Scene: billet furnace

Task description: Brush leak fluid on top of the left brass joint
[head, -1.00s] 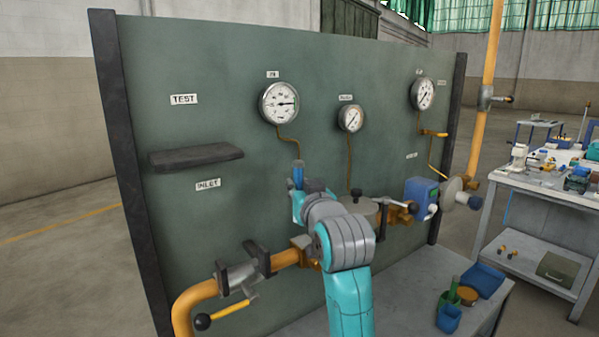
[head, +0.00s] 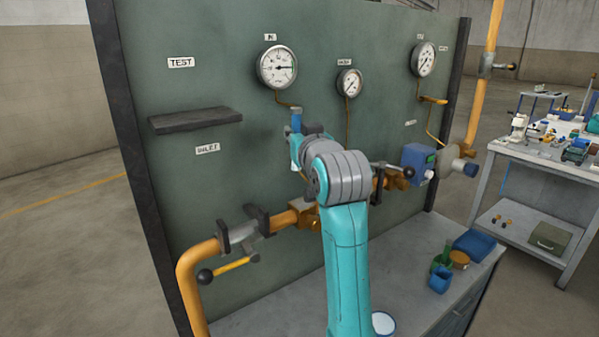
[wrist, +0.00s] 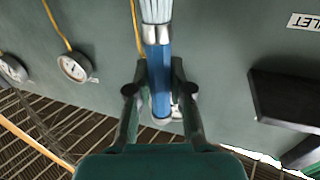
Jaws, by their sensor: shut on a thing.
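My gripper (wrist: 159,92) is shut on the blue handle of a brush (wrist: 158,72), with a metal collar and pale bristles reaching out of the wrist view's top edge. In the head view the blue handle end of the brush (head: 296,120) points up in front of the panel, and my arm hides most of the gripper. The left brass joint (head: 306,214) sits on the orange pipe below the gripper, partly covered by my arm. The brush looks apart from it. The bristle tips are not clearly visible.
A shelf (head: 195,120) juts from the panel at left. A valve with a yellow lever (head: 232,266) is on the pipe at lower left. A blue box (head: 418,160) is on the pipe at right. Cups (head: 440,280) and a white-rimmed tub (head: 383,323) stand on the bench.

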